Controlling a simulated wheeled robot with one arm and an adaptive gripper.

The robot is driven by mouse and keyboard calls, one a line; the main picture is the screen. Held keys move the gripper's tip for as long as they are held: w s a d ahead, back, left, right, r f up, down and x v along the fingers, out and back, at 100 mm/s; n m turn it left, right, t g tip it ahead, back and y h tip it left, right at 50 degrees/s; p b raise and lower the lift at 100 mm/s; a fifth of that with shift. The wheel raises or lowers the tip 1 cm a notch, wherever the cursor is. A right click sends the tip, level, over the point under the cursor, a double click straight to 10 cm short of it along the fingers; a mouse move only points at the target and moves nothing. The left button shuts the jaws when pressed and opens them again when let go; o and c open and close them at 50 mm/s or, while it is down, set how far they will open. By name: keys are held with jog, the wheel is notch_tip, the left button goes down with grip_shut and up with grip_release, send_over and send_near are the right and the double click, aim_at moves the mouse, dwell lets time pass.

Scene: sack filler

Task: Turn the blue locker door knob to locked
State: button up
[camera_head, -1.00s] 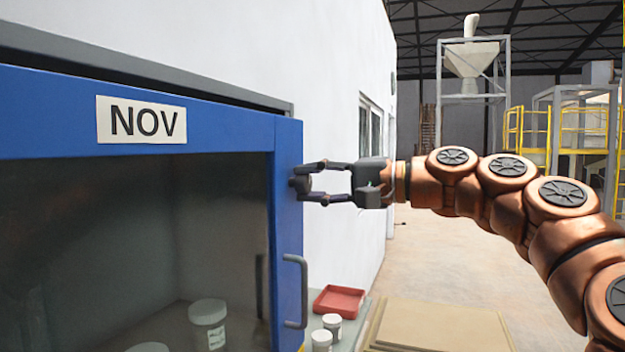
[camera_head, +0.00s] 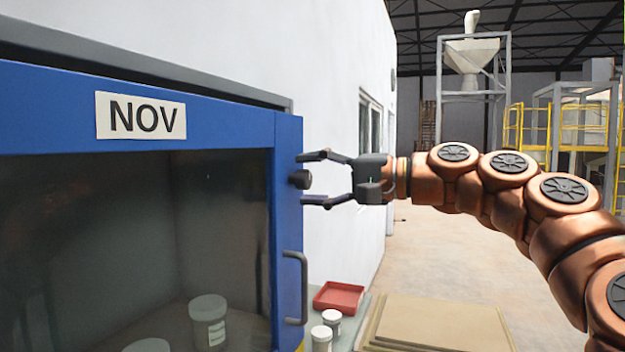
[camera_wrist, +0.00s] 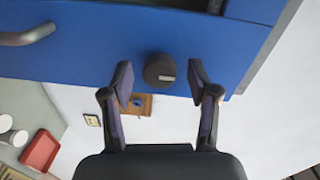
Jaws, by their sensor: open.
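The blue locker door (camera_head: 288,225) has a glass pane and a NOV label. Its dark round knob (camera_head: 300,179) is on the right edge of the door frame, above the grey handle (camera_head: 296,288). In the wrist view the knob (camera_wrist: 159,70) shows a short pale mark on its right part. My gripper (camera_head: 316,179) is open, with one finger above and one below the knob in the head view. In the wrist view my gripper (camera_wrist: 160,82) has a finger on each side of the knob, with gaps on both sides.
White tubs (camera_head: 332,321) and a red tray (camera_head: 339,297) stand on a low surface below and right of the door. A white wall (camera_head: 340,100) runs behind the locker. Open floor lies to the right.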

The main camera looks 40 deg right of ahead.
jog(key=v, duration=1.1)
jog(key=shift+s+d, duration=0.2)
jog(key=shift+s, duration=0.15)
jog(key=shift+s, duration=0.1)
